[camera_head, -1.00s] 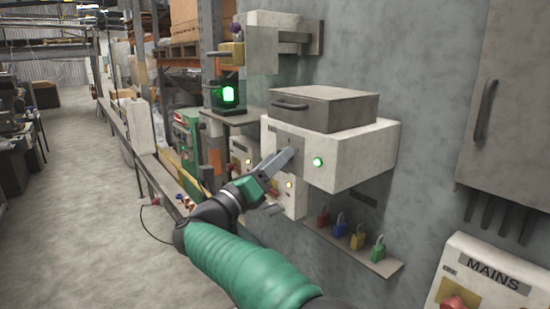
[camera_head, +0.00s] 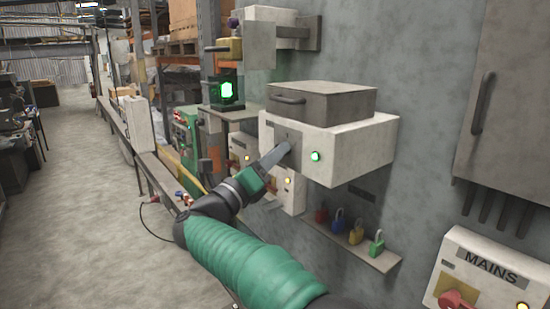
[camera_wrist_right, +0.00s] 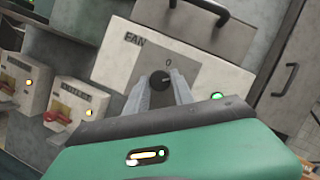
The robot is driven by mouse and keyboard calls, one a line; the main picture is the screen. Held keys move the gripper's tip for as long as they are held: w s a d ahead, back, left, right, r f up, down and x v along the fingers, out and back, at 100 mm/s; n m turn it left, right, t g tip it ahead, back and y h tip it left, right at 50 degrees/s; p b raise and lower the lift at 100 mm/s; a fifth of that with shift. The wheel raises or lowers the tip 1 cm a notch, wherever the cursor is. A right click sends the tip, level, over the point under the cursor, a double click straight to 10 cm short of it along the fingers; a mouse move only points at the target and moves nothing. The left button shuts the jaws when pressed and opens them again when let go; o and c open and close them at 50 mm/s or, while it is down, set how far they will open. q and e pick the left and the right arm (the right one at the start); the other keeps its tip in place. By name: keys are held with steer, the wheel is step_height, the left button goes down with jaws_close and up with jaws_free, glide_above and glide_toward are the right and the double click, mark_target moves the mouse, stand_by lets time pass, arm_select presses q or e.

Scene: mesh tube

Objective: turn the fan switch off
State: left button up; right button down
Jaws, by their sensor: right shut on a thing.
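The fan switch box (camera_head: 345,150) is a pale box on the grey wall with a grey plate, a lit green lamp (camera_head: 315,156) and a grey lidded top. In the right wrist view the box (camera_wrist_right: 120,62) reads "FAN", with a "0" mark above a round black knob (camera_wrist_right: 160,81). My right gripper (camera_head: 284,145) reaches the plate from the lower left. In the wrist view its fingers (camera_wrist_right: 160,90) are on either side of the knob, shut on it. The head view hides the knob behind the fingers. My left gripper is in neither view.
A shelf with coloured padlocks (camera_head: 356,236) is below the box. A MAINS box (camera_head: 490,268) with a red handle is at lower right. Other switch boxes (camera_wrist_right: 75,100) stand left of the fan box. A green-lit lantern (camera_head: 227,91) is behind. Open floor (camera_head: 70,200) lies at left.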

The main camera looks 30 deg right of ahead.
steer(key=shift+s+a+r+n+t+y+p, duration=0.1)
steer(key=shift+n+t+y+p, duration=0.15)
steer(key=shift+n+y+p, duration=1.25)
steer(key=shift+w+d+n+t+y+p, duration=0.1)
steer(key=shift+n+t+p, duration=0.25)
steer(key=shift+n, duration=2.35)
steer(key=shift+s+a+r+n+t+y+p, duration=0.15)
steer(key=shift+n+y+p, duration=0.7)
steer(key=shift+n, duration=1.25)
steer(key=shift+f, duration=0.1)
steer(key=c, duration=1.1)
jaws_free()
steer(key=shift+w, duration=0.25)
